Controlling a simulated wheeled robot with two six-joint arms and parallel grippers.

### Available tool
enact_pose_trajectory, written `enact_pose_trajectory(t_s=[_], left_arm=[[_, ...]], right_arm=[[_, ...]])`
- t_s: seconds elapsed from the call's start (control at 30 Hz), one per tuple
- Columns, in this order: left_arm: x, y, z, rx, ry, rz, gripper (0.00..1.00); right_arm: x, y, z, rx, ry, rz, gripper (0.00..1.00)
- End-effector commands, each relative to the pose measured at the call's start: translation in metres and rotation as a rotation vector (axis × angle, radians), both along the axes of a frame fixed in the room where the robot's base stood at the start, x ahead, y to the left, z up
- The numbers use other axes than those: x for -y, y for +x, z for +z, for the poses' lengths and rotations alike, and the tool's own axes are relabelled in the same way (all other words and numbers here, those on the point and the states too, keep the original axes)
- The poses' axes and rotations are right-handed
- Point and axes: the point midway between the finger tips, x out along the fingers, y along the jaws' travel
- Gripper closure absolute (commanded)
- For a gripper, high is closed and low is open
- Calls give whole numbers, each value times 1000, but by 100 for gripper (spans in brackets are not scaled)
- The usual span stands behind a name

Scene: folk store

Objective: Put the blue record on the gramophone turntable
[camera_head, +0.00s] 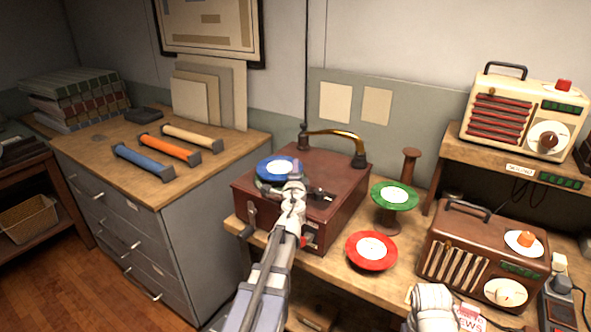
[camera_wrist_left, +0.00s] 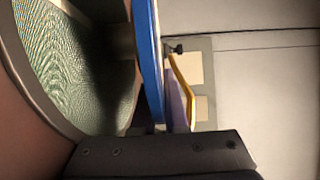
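The blue record (camera_head: 274,168), with a white label, is over the gramophone (camera_head: 331,183), a dark red box with a brass arm. My left gripper (camera_head: 296,173) is at the record's right edge and appears shut on it; its fingertips are hard to make out. In the left wrist view, the blue record (camera_wrist_left: 149,60) shows edge-on, with its rim running down to the dark gripper body (camera_wrist_left: 160,155). The green turntable (camera_wrist_left: 75,65) lies beside it there, with a gap between them, so the record looks held above the turntable.
A red record (camera_head: 355,257) lies on the bench, and a green record (camera_head: 380,196) rests on a spool-like stand. A brown radio (camera_head: 460,262) and cream radio (camera_head: 485,115) stand at right. The brass arm (camera_head: 335,132) spans the gramophone's back.

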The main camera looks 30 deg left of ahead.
Motion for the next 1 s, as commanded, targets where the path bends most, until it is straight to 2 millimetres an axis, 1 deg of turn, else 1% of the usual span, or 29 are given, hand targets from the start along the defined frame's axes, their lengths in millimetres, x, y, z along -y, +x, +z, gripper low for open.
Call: enact_pose_trajectory(t_s=[0.03,0.2,0.23,0.47,0.63,0.77,1.0], left_arm=[[0,0,0,0,0,0,83],[0,0,0,0,0,0,64],[0,0,0,0,0,0,63],[0,0,1,0,0,0,63],[1,-1,5,0,0,0,63],[8,-13,3,0,0,-1,63],[27,-46,3,0,0,0,63]], right_arm=[[0,0,1,0,0,0,50],[0,0,1,0,0,0,50],[0,0,1,0,0,0,50],[0,0,1,0,0,0,50],[0,0,5,0,0,0,50],[0,0,4,0,0,0,50],[0,0,4,0,0,0,50]])
